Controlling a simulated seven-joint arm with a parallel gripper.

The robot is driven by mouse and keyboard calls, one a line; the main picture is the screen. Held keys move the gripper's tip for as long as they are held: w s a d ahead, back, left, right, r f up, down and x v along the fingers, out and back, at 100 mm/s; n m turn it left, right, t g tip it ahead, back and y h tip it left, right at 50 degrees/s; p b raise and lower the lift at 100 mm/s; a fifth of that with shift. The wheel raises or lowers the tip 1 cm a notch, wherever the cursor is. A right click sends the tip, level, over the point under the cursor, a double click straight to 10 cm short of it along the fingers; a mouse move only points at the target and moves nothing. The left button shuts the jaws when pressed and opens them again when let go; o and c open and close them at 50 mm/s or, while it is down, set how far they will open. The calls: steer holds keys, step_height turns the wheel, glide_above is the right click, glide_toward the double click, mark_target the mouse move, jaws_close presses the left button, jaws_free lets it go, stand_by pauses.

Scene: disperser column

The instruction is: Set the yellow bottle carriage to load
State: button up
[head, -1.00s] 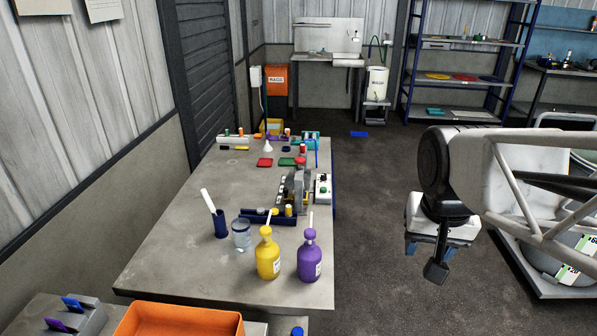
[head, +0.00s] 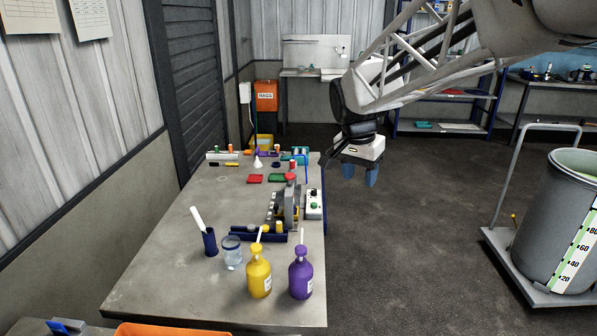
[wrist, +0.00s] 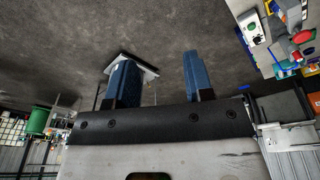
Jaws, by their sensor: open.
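A yellow pump bottle (head: 259,277) stands upright at the near right of the bench, left of a purple pump bottle (head: 301,278). Behind them lies a low blue rail-like holder (head: 241,237) with small yellow and white pieces on it. I cannot tell which part is the bottle's carriage, nor its setting. My gripper (head: 360,174) is open and empty, over the floor just right of the bench, beyond the bottles. In the wrist view its two blue fingers (wrist: 159,66) stand apart with nothing between them.
A grey device with a red top (head: 290,200) and a control box with a green button (head: 314,204) stand at the bench's right edge. A clear jar (head: 232,253) and a blue cup (head: 209,242) stand left of the bottles. A drum on a cart (head: 556,230) stands at right.

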steer(key=w+a+f+m, duration=0.2)
steer(key=w+a, duration=0.2)
steer(key=w, duration=0.3)
steer(key=w+a+f+m, duration=0.1)
steer(key=w+a, duration=0.2)
steer(key=w, duration=0.4)
steer(key=m+g+h, duration=0.1)
steer(key=m+h, duration=0.2)
steer(key=m, duration=0.5)
glide_above(275, 205)
steer(key=a, duration=0.3)
step_height(275, 205, down, 25)
steer(key=shift+w+d+r, duration=0.1)
steer(key=shift+r, duration=0.05)
steer(key=shift+d, duration=0.1)
steer(key=shift+x, duration=3.9)
